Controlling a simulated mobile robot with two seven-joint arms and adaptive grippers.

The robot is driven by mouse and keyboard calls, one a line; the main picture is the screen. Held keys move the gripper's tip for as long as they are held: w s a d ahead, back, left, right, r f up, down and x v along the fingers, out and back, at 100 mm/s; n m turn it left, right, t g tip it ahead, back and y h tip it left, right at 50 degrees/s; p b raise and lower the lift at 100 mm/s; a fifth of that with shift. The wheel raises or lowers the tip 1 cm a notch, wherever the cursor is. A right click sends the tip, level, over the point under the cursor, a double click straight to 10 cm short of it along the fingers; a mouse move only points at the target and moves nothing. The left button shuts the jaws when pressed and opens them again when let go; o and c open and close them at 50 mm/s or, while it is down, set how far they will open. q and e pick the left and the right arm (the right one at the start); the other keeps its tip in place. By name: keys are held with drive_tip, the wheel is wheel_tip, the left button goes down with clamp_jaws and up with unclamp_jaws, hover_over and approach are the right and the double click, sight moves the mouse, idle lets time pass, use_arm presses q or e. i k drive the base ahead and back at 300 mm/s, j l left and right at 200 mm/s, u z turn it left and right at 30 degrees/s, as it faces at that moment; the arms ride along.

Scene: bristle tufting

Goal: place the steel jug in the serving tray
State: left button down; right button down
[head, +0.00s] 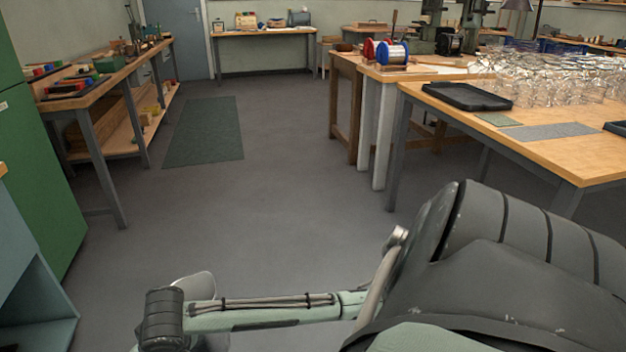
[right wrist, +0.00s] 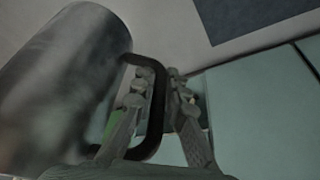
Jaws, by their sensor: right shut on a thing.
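The steel jug (right wrist: 62,85) fills the left of the right wrist view, a grey metal cylinder that looks tilted there. Its black handle (right wrist: 157,118) runs between the two fingers of my right gripper (right wrist: 160,85), which is shut on it. The jug's mouth and contents do not show. A black, low-rimmed tray (head: 466,97), which looks like the serving tray, lies on the wooden table at the right of the head view, well apart from my arm in the foreground. It looks empty. My left gripper is not in view.
The wooden table (head: 565,155) also carries many clear glasses (head: 550,75) behind and right of the tray, a grey mat (head: 549,131) in front, and a dark tray edge (head: 616,128) at far right. A green cabinet (head: 35,150) stands left. The middle floor is clear.

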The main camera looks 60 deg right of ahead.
sight(455, 96)
drive_tip(key=l+z, duration=0.1)
drive_tip(key=z, duration=0.3)
drive_tip(key=i+z, duration=0.1)
drive_tip(key=z, duration=0.3)
drive_tip(key=l+z, duration=0.1)
drive_tip(key=z, duration=0.3)
drive_tip(key=i+z, duration=0.2)
drive_tip(key=z, duration=0.15)
drive_tip(key=i+z, duration=0.2)
drive_tip(key=z, duration=0.2)
drive_tip(key=i+z, duration=0.2)
drive_tip(key=z, duration=0.15)
drive_tip(key=i+j+z, duration=0.15)
drive_tip(key=i+z, duration=0.25)
drive_tip(key=i+j+z, duration=0.2)
drive_tip(key=z, duration=0.15)
drive_tip(key=i+j+z, duration=0.3)
drive_tip(key=i+j, duration=0.15)
drive_tip(key=j, duration=0.25)
drive_tip(key=i+j, duration=0.25)
drive_tip(key=j, duration=0.15)
drive_tip(key=i+j, duration=0.5)
drive_tip(key=j, duration=0.25)
